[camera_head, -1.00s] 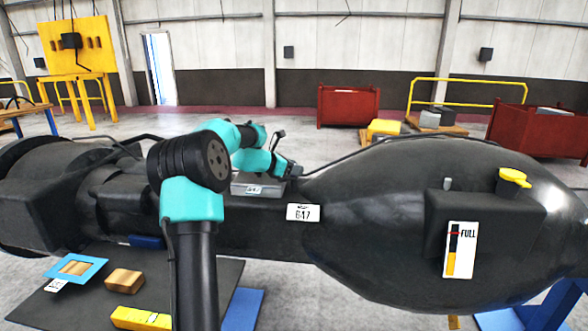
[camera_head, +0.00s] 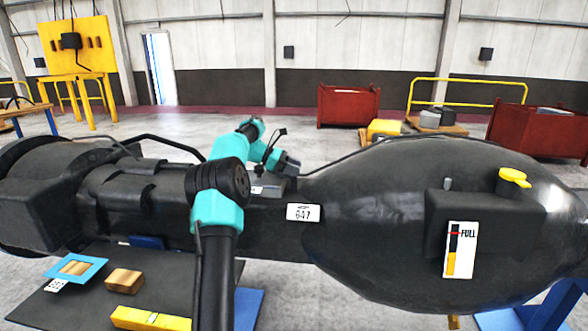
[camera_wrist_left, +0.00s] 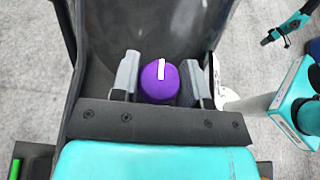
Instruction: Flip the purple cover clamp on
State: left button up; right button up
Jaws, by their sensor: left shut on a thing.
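A purple rounded piece (camera_wrist_left: 160,86) with a white mark on top, which I take for the cover clamp, shows in the left wrist view. My left gripper (camera_wrist_left: 161,78) has its two grey fingers against the sides of this piece, shut on it. In the head view my left gripper (camera_head: 287,166) is small, over the far side of the dark machine body beside a grey box (camera_head: 268,183). The purple piece cannot be made out there. My right gripper is not seen.
The black casting (camera_head: 420,220) fills the middle, with a yellow cap (camera_head: 514,177), a gauge marked FULL (camera_head: 460,250) and a 647 label (camera_head: 303,212). A dark mat (camera_head: 75,305) at the lower left holds a wooden block (camera_head: 124,280) and a yellow bar (camera_head: 150,318). Red bins stand behind.

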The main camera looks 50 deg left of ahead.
pick_arm(q)
jog(key=shift+g, duration=0.3)
jog(key=o, duration=0.9)
jog(key=shift+r, duration=0.1)
jog(key=shift+r, duration=1.75)
jog(key=shift+s+d+r, duration=0.2)
jog(key=shift+s+d, duration=1.55)
jog(key=shift+d, duration=0.25)
jog(key=shift+s+d+r, duration=0.25)
jog(key=shift+s+d, duration=1.55)
jog(key=shift+d, duration=0.25)
jog(key=shift+s+d+r, duration=0.2)
jog(key=shift+s+d, duration=1.55)
jog(key=shift+d, duration=0.25)
